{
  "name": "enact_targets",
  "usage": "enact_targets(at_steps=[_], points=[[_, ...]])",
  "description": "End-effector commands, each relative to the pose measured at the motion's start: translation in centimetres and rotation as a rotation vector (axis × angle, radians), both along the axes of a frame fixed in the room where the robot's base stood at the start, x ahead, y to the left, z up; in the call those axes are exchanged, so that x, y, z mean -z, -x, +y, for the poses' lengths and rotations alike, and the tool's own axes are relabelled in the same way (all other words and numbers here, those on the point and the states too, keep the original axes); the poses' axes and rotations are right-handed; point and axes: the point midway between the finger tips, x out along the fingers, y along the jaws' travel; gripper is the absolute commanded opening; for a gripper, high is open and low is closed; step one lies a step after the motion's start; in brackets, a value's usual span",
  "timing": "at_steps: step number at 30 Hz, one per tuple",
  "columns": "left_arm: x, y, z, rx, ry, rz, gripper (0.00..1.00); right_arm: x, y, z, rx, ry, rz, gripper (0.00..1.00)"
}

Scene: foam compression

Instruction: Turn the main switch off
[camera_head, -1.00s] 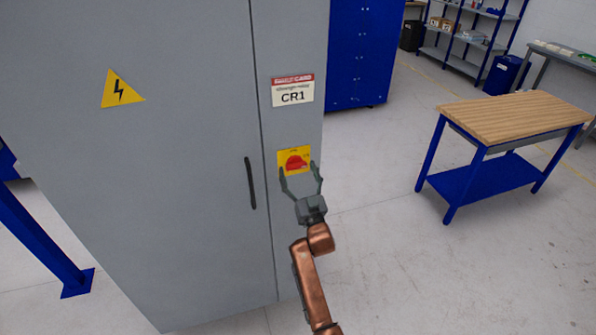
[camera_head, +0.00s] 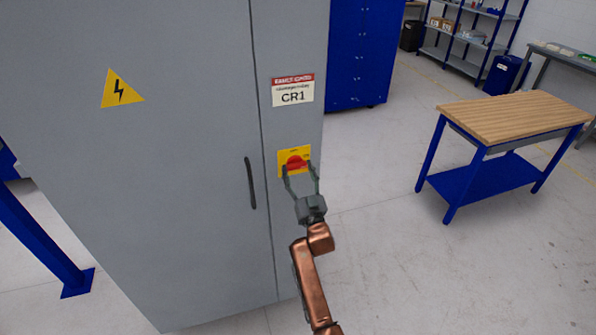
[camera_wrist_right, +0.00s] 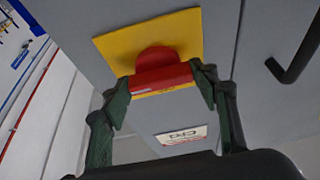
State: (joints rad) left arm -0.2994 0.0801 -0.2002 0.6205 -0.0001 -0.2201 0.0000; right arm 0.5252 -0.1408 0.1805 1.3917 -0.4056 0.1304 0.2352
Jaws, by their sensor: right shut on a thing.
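The main switch is a red rotary knob (camera_head: 295,163) on a yellow plate (camera_head: 286,154), set on the front of the grey cabinet (camera_head: 190,160) below the CR1 label (camera_head: 292,91). My right gripper (camera_head: 300,170) is at the knob, its fingers closed on it from either side. In the right wrist view the red knob (camera_wrist_right: 160,78) sits between the fingertips of the right gripper (camera_wrist_right: 160,85), with the yellow plate (camera_wrist_right: 150,38) behind it. The fingers partly hide the knob's ends. My left gripper is in neither view.
A black door handle (camera_head: 250,183) stands left of the switch. A yellow warning triangle (camera_head: 120,90) is on the cabinet door. A wood-topped table (camera_head: 515,115) with a blue frame stands to the right, with open floor between it and the cabinet.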

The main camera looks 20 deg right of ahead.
Motion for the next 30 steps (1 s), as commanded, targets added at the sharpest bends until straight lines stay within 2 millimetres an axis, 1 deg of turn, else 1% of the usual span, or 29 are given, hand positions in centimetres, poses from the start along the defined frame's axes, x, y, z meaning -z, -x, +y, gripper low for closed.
enact_targets(at_steps=[5, 11, 20, 30], points=[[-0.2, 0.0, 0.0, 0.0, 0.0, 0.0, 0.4, 0.0, 0.0, -0.1, -0.001, 0.033, -0.001, 0.31], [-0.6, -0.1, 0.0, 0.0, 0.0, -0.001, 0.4, -0.2, 0.0, -0.1, 0.0, 0.135, -0.005, 0.31], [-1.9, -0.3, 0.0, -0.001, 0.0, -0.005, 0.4, -0.3, 0.0, -0.3, -0.001, 0.398, -0.014, 0.31], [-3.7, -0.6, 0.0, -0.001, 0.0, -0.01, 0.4, -0.4, 0.0, -0.5, -0.001, 0.722, -0.024, 0.31]])
